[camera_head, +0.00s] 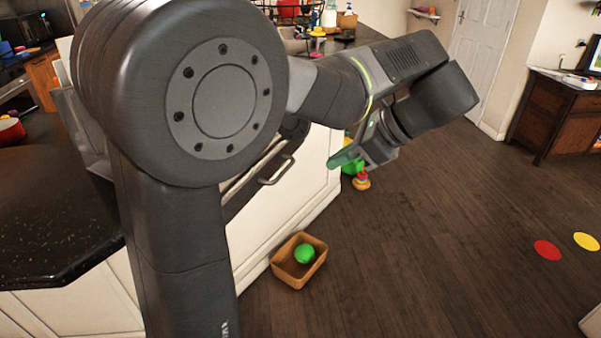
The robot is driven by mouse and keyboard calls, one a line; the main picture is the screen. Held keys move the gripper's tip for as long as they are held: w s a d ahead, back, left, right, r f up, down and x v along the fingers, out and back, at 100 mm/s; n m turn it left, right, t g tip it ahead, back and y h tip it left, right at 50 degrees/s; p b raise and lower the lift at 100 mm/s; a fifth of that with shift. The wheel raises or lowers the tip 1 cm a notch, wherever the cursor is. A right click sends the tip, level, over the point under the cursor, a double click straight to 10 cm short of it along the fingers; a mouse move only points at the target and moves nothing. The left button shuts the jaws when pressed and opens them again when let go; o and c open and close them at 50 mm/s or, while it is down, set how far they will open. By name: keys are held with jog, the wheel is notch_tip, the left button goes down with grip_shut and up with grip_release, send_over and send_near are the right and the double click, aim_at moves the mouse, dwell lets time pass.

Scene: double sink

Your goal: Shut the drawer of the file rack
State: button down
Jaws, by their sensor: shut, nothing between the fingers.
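I cannot make out a file rack or its drawer for sure. Pale grey slanted panels (82,115) stand on the dark counter at the left, partly hidden behind my arm, and I cannot tell whether they belong to the rack. My gripper (343,158) is at the centre right, shut and empty, pointing down and left. In the picture it lies right of a bar handle (276,172) on the white cabinet front, apart from it. My arm hides much of the counter and cabinet.
A dark speckled counter (50,205) fills the left. A brown basket (297,275) with a green ball (304,253) sits on the floor by the cabinet. A toy (361,180) stands below my gripper. The wooden floor at right is mostly free, with flat red and yellow discs.

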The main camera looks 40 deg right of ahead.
jog(key=w+a+f+m+t, duration=0.1)
jog(key=w+a+f, duration=0.2)
jog(key=w+f, duration=0.2)
jog(key=shift+w+f+m, duration=0.3)
jog(key=shift+w+f, duration=0.05)
jog(key=shift+w, duration=1.05)
jog(key=shift+w, duration=0.1)
jog(key=w+a+p, duration=0.2)
jog(key=w, duration=0.4)
jog(key=w+a+p, duration=0.2)
jog(key=w+a, duration=0.1)
jog(key=w, duration=0.2)
jog(key=w+a+p, duration=0.2)
jog(key=w, duration=0.4)
jog(key=shift+w+a+p, duration=0.3)
jog(key=shift+a+p, duration=0.05)
jog(key=shift+a, duration=0.05)
jog(key=shift+r+t, duration=0.1)
jog(key=shift+t, duration=0.2)
